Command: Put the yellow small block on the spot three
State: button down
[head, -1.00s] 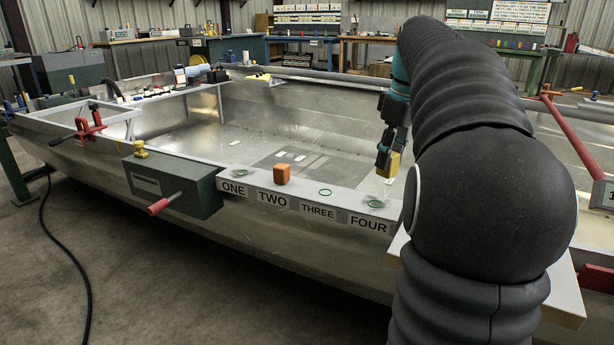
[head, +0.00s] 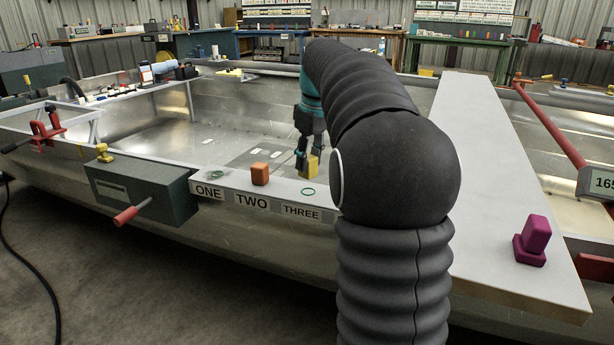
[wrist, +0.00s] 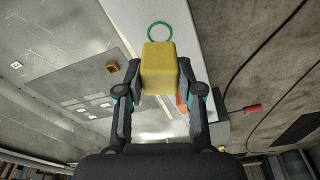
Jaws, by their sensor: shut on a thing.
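My gripper (head: 307,160) is shut on the yellow small block (head: 310,166), which also shows between the fingers in the wrist view (wrist: 158,70). In the head view the block appears just behind the ledge, close to the green ring (head: 308,191) above the THREE label (head: 301,212). In the wrist view this ring (wrist: 160,31) lies on the pale ledge beyond the block, with nothing on it. I cannot tell the block's exact height above the ledge. My arm hides the FOUR label and its spot.
An orange block (head: 260,173) stands above the TWO label (head: 251,200). A green ring (head: 215,174) lies above ONE. A grey box with a red handle (head: 145,193) hangs left of the ledge. A magenta block (head: 533,240) sits on a wide board (head: 490,170) at right.

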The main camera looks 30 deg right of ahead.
aim_at(309, 175)
jog(key=shift+f+b, duration=0.6)
jog(key=shift+f, duration=1.45)
jog(key=shift+f, duration=0.1)
jog(key=c, duration=0.7)
grip_release()
jog(key=shift+c, duration=0.2)
